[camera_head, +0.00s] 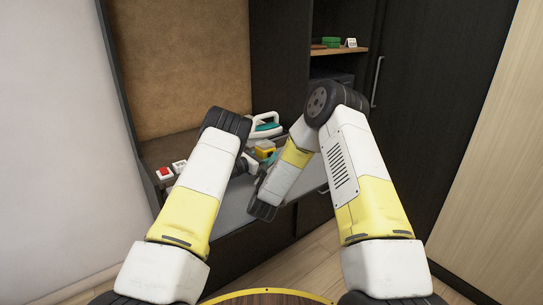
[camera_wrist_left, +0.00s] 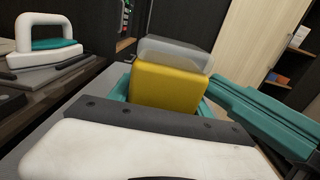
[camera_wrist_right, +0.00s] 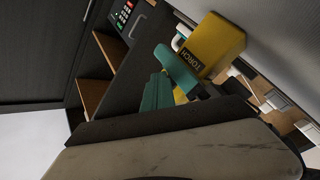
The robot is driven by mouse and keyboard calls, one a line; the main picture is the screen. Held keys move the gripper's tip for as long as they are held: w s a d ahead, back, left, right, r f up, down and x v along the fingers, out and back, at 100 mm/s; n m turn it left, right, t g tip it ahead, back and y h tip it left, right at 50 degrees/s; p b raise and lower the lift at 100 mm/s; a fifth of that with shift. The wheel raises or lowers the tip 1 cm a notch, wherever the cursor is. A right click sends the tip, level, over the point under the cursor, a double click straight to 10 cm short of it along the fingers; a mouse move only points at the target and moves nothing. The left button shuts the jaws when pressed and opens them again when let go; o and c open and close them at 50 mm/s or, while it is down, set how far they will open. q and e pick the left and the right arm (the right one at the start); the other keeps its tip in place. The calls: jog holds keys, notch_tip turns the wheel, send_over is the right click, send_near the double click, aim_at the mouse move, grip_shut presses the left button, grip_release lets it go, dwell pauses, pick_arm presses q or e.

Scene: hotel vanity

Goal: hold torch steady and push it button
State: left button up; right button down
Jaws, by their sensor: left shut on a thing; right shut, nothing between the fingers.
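The torch (camera_wrist_left: 170,83) is a yellow block with a clear cap, standing upright in the left wrist view. Its yellow side with the word TORCH shows in the right wrist view (camera_wrist_right: 215,45). It is small in the head view (camera_head: 265,151). My left gripper (camera_wrist_left: 165,98) is shut on the torch, with teal fingers at its sides. My right gripper (camera_wrist_right: 158,93) is shut and empty close beside the torch; I cannot tell whether it touches it. Its teal fingers also show at the right of the left wrist view. I cannot make out the torch's button.
A white and teal iron (camera_head: 265,124) stands on the counter behind the torch. A red-topped box (camera_head: 164,173) and a white box (camera_head: 180,166) sit at the counter's left. A shelf (camera_head: 340,51) with a green box (camera_head: 331,42) is at the back right.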

pick_arm(q)
jog(key=shift+s+d, duration=0.2)
jog(key=shift+d, duration=0.15)
pick_arm(e)
jog(key=shift+w+a, duration=0.4)
jog(key=shift+w, duration=0.15)
dwell(0.5)
jog(key=shift+s, duration=0.1)
pick_arm(q)
jog(key=shift+a, duration=0.1)
jog(key=shift+w+a, duration=0.1)
pick_arm(e)
jog(key=shift+s+d+f, duration=0.25)
jog(key=shift+s+d, duration=0.3)
jog(key=shift+s, duration=0.35)
pick_arm(q)
jog(key=shift+a, duration=0.1)
jog(key=shift+w, duration=0.1)
jog(key=o, duration=1.7)
pick_arm(e)
jog(key=s+d, duration=0.3)
jog(key=s, duration=0.1)
jog(key=shift+s+d, duration=0.3)
jog(key=shift+s, duration=0.1)
jog(key=shift+r, duration=0.1)
